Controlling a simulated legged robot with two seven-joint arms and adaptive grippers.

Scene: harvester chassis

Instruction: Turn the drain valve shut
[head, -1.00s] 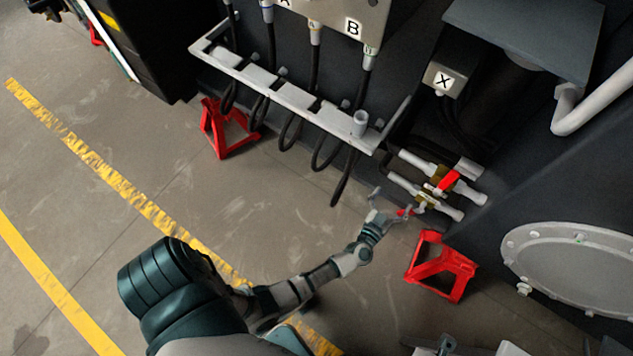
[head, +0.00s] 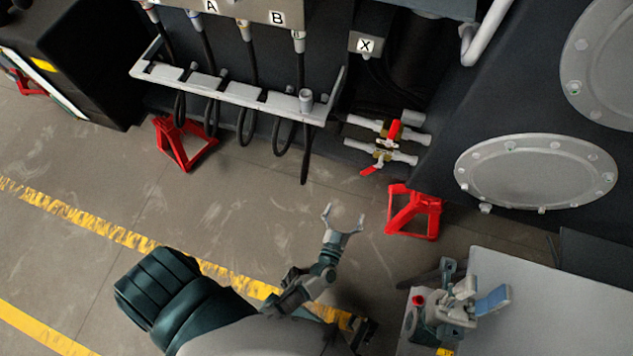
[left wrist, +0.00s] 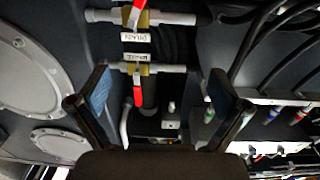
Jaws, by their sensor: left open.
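Two pipe valves with red handles sit low on the chassis in the head view: an upper valve (head: 393,132) and a lower valve (head: 373,169). Both handles stand across their pipes. In the left wrist view the valves show upper (left wrist: 136,17) and lower (left wrist: 138,95), with white labels too small to read surely, so I cannot tell which is the drain valve. My left gripper (head: 343,213) is open and empty, below and left of the valves, clear of them. Its fingers (left wrist: 158,108) frame the lower handle from a distance. My right gripper (head: 475,290) is at the lower right; its jaws are unclear.
A red stand (head: 414,212) stands on the floor just below the valves. Another red stand (head: 183,143) is further left. A grey rack (head: 225,95) with hanging hoses is left of the valves. A grey flat surface (head: 550,300) lies at lower right. Open floor surrounds my left gripper.

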